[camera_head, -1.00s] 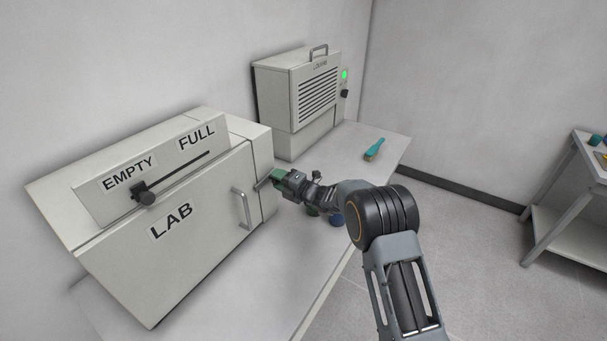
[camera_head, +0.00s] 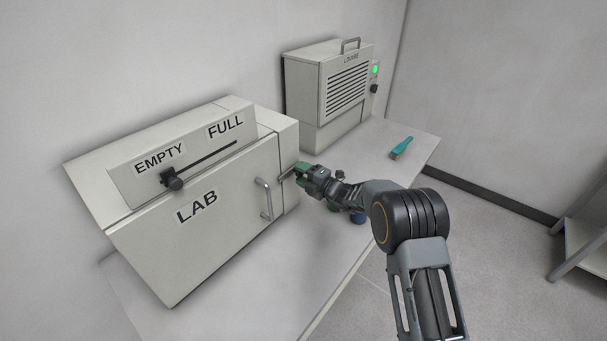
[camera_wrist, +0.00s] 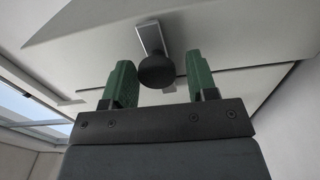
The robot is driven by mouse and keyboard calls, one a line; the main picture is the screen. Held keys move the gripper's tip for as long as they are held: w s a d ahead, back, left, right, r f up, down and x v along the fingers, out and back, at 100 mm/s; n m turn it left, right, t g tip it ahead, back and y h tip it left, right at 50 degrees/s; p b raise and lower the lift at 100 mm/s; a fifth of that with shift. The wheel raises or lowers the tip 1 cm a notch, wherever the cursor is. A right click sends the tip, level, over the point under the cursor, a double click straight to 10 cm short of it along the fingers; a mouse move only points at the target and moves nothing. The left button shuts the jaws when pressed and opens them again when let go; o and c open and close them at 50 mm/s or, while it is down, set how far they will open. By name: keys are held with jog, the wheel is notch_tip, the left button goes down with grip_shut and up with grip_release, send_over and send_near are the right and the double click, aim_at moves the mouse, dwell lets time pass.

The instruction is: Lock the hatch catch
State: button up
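The hatch catch is a flat metal lever (camera_wrist: 150,38) with a round black knob (camera_wrist: 157,71). In the head view, part of the catch (camera_head: 288,174) shows at the right edge of the LAB cabinet's hatch (camera_head: 190,245), beside the hatch handle (camera_head: 264,199). The hatch looks closed. My gripper (camera_head: 301,171) is at the catch. In the wrist view my gripper (camera_wrist: 160,82) is open, its green fingers on either side of the knob with gaps visible. I cannot tell how deep the knob sits between them.
A slider (camera_head: 172,179) sits at the EMPTY end of its slot. A LOUVRE unit (camera_head: 345,95) with a green light stands behind on the bench (camera_head: 270,290). A teal brush (camera_head: 402,147) lies at the back right.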

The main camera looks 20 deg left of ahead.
jog(key=shift+o, duration=0.6)
jog(key=shift+w+r, duration=0.1)
jog(key=shift+d, duration=0.15)
jog(key=b+v, duration=0.3)
jog(key=v, duration=1)
jog(key=shift+d, duration=0.3)
